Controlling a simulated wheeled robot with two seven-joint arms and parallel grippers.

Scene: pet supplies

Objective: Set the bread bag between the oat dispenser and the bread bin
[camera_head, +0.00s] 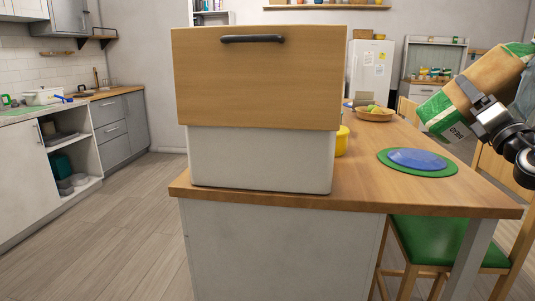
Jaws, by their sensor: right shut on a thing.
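The bread bin (258,160), a large white box with a wooden front panel and dark handle, stands on the near left part of the wooden counter. My right gripper (474,104) is at the upper right, shut on the bread bag (487,80). The bag is brown with green ends, tilted, and held in the air beyond the counter's right edge. It is well to the right of the bread bin. I cannot make out the oat dispenser. A yellow object (342,141) shows partly behind the bin's right side; most of it is hidden. My left gripper is not in view.
A blue plate on a green mat (452,168) lies on the counter's right part. A wooden bowl of fruit (374,116) stands farther back. Bare counter (400,193) lies right of the bin. A green-seated chair (436,240) stands below the right edge.

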